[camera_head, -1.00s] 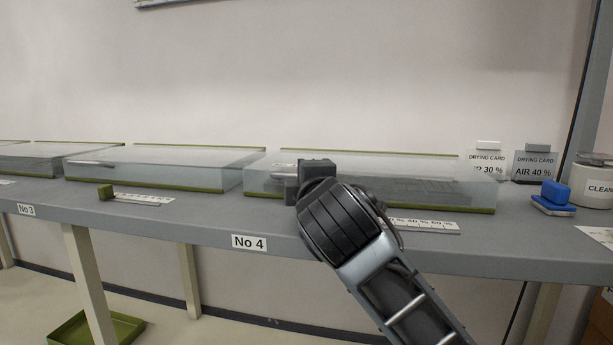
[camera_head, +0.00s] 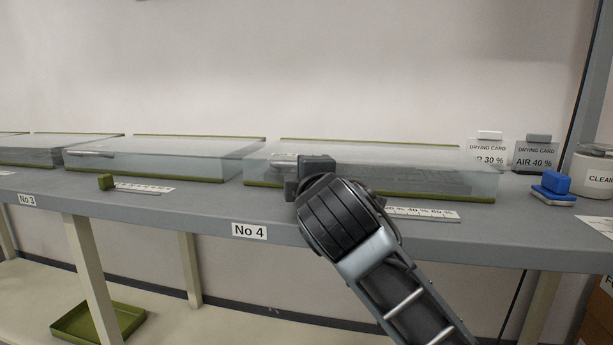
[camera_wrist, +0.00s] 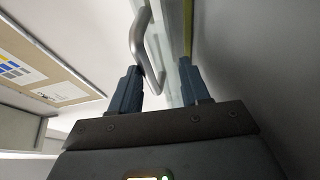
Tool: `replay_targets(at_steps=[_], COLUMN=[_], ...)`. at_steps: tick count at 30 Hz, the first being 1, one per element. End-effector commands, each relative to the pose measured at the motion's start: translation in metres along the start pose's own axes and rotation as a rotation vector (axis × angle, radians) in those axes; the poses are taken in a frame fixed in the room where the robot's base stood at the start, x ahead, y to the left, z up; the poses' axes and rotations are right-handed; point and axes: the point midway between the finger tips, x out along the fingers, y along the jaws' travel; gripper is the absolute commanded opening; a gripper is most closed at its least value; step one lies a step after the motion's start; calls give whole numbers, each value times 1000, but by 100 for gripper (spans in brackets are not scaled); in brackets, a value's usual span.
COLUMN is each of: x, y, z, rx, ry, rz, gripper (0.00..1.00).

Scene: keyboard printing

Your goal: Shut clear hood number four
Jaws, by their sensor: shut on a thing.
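Clear hood number four (camera_head: 430,182) is the see-through box above the "No 4" label (camera_head: 249,231) on the grey bench. It lies level over its olive base (camera_head: 262,184), and I see no gap at the front edge. Flat dark shapes show dimly through it. My gripper (camera_head: 300,178) is at the front left part of the hood, and the arm hides part of the front. In the wrist view, my gripper (camera_wrist: 158,88) has the hood's grey bar handle (camera_wrist: 137,38) between its fingers and is shut on it. The hood's clear wall runs alongside.
A scale strip (camera_head: 425,213) lies in front of hood four. Drying cards (camera_head: 535,155), a blue block (camera_head: 556,183) and a white tub (camera_head: 592,172) stand at right.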

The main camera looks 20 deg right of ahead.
Motion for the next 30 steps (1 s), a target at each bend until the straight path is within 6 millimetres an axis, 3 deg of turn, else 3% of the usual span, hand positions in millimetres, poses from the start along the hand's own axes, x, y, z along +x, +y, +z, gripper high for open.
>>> replay_targets(at_steps=[11,24,30], x=[-2,-64,-77], y=[0,1,0], z=[0,-1,0], rx=[1,2,1], ry=[0,2,0], rz=[-1,1,0], gripper=[40,40,40])
